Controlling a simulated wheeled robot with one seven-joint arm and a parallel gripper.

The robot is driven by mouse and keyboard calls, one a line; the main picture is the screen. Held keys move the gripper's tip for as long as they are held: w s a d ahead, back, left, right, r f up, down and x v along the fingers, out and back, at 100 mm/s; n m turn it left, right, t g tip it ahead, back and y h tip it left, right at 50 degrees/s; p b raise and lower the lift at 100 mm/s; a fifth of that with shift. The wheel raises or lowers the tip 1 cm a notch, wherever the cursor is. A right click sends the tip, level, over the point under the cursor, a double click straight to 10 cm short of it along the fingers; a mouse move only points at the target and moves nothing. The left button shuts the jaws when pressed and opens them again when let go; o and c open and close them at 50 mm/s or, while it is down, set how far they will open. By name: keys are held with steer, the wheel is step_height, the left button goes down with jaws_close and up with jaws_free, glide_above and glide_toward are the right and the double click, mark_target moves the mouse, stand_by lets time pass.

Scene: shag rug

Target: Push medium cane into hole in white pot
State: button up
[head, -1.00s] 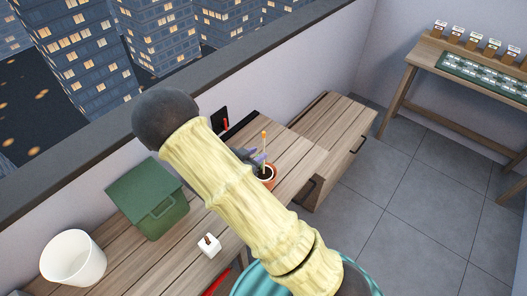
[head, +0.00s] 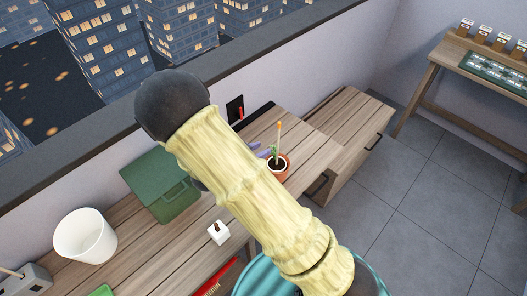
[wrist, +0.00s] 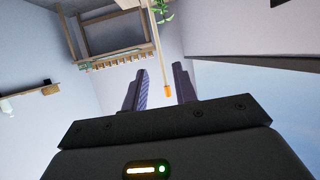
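A thin light cane with an orange tip (head: 280,138) stands about upright in a small terracotta pot (head: 279,174) with dark soil and a green plant. In the wrist view the cane (wrist: 157,45) shows with its orange tip in the gap between the two fingers; whether it is within their reach I cannot tell. My gripper (wrist: 160,85) is open and touches nothing visible. In the head view only a bit of purple finger shows left of the cane; my arm hides the rest. A white tapered pot (head: 85,238) stands at the bench's left; no hole is visible in it.
A green box (head: 160,185) stands against the wall. A small white block (head: 218,232) with a brown piece sits near the bench's front edge. A lower wooden cabinet (head: 350,125) adjoins on the right. Bench space right of the terracotta pot is clear.

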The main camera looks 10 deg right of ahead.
step_height(320, 180, up, 5)
steer(key=n+g+y, duration=0.1)
steer(key=n+y, duration=0.4)
steer(key=y, duration=0.5)
steer(key=s+d+r+n+g, duration=0.2)
steer(key=s+d, duration=0.1)
steer(key=s, duration=0.4)
steer(key=s+d+r+n+g, duration=0.2)
steer(key=s+d+n, duration=0.1)
steer(key=s, duration=0.4)
steer(key=shift+s+d+r+g, duration=0.3)
steer(key=shift+d+r+g, duration=0.1)
steer(key=shift+d, duration=0.1)
